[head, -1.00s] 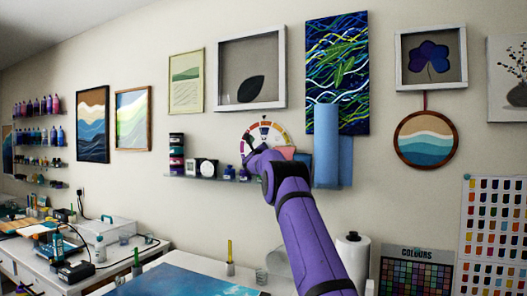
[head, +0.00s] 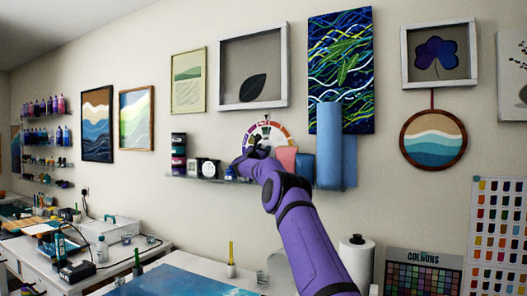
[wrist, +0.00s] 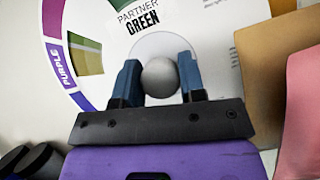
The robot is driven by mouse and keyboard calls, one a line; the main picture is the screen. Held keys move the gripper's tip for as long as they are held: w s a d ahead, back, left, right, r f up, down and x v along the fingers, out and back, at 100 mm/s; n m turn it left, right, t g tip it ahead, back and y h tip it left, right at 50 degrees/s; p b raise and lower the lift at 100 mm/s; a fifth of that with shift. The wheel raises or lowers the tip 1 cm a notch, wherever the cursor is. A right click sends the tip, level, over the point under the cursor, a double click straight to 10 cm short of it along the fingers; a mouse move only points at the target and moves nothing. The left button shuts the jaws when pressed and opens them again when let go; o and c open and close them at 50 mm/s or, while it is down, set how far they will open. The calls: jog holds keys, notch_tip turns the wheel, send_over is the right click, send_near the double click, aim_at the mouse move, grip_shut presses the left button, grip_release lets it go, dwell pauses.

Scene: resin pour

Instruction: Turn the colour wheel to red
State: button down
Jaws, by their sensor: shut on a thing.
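The colour wheel (head: 268,128) is on the wall above a small shelf, its lower part hidden behind my arm in the head view. In the wrist view, the wheel (wrist: 60,62) shows a rim segment marked PURPLE at the left and the words PARTNER GREEN above the centre. A round grey knob (wrist: 160,77) stands at its centre. My gripper (wrist: 159,80) is shut on this knob, with one blue finger on each side. My gripper (head: 254,152) is small and dark against the wheel in the head view. A red segment cannot be made out in the wrist view.
The shelf (head: 205,179) below the wheel holds jars, a small clock (head: 209,169) and little bottles. Pink (head: 287,158) and blue cards or sheets stand close at the right of the wheel. Worktables lie below.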

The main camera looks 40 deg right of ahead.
jog(key=shift+f+m+g, duration=0.1)
jog(key=shift+m+g, duration=0.3)
jog(key=shift+m, duration=0.9)
jog(key=c, duration=0.7)
grip_release()
jog(key=v, duration=1)
jog(key=shift+a, duration=0.35)
jog(key=shift+a, duration=0.1)
